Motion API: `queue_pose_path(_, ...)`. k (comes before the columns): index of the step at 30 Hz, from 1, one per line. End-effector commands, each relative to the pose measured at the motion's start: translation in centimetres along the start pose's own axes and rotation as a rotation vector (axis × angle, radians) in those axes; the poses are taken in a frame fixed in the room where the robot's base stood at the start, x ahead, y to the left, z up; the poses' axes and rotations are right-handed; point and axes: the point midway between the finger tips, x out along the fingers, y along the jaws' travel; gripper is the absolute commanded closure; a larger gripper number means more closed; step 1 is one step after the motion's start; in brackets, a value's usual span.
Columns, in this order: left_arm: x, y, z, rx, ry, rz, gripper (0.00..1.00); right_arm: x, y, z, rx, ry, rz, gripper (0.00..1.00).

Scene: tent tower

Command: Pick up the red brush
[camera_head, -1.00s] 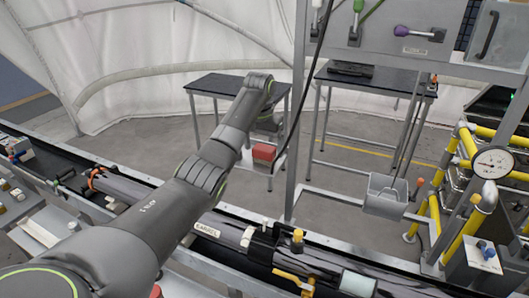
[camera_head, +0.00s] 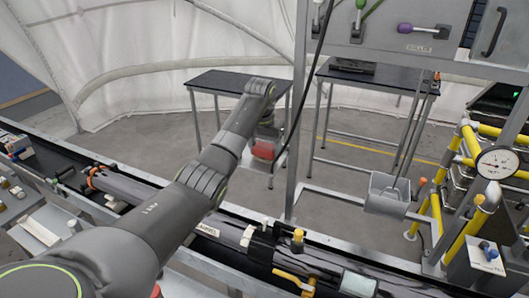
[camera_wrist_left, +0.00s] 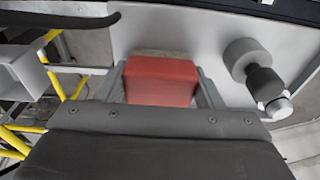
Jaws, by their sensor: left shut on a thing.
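The red brush (camera_head: 264,150) shows as a small red block below the end of my left arm in the head view. In the left wrist view the red block of the brush (camera_wrist_left: 162,80) sits between the two fingers, with a pale tan strip along its far edge. My left gripper (camera_head: 265,142) is shut on it, partly hidden by its own wrist in the head view. Whether the brush touches anything beneath it cannot be told. My right gripper is not in view.
Two dark-topped tables (camera_head: 222,83) stand behind the arm. A metal post (camera_head: 297,140) rises close to the right of the gripper. A grey bin (camera_head: 388,193) and yellow pipes (camera_head: 463,240) are on the right. A long conveyor-like rail (camera_head: 330,262) crosses the front.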

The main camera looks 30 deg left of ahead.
Motion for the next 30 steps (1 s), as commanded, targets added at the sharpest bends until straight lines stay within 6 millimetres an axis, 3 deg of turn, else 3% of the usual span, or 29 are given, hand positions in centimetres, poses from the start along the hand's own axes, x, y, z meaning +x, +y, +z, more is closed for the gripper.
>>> queue_pose_path(5, -1.1, -0.1, -0.3, -0.001, -0.004, 0.000, 0.65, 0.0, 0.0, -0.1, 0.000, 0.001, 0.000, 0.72)
queue_pose_path(12, -5.9, -0.4, -1.4, -0.003, -0.001, 0.000, 0.65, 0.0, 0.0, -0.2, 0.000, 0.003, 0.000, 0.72)
queue_pose_path(18, -8.8, -0.6, -1.8, -0.004, -0.003, 0.000, 0.65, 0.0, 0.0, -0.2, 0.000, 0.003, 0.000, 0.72)
queue_pose_path(29, -9.8, -0.6, -1.9, -0.004, -0.004, 0.000, 0.65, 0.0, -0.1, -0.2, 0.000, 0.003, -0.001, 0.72)
queue_pose_path(30, -9.8, -0.6, -1.9, -0.004, -0.004, 0.000, 0.41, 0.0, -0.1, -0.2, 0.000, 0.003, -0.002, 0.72)
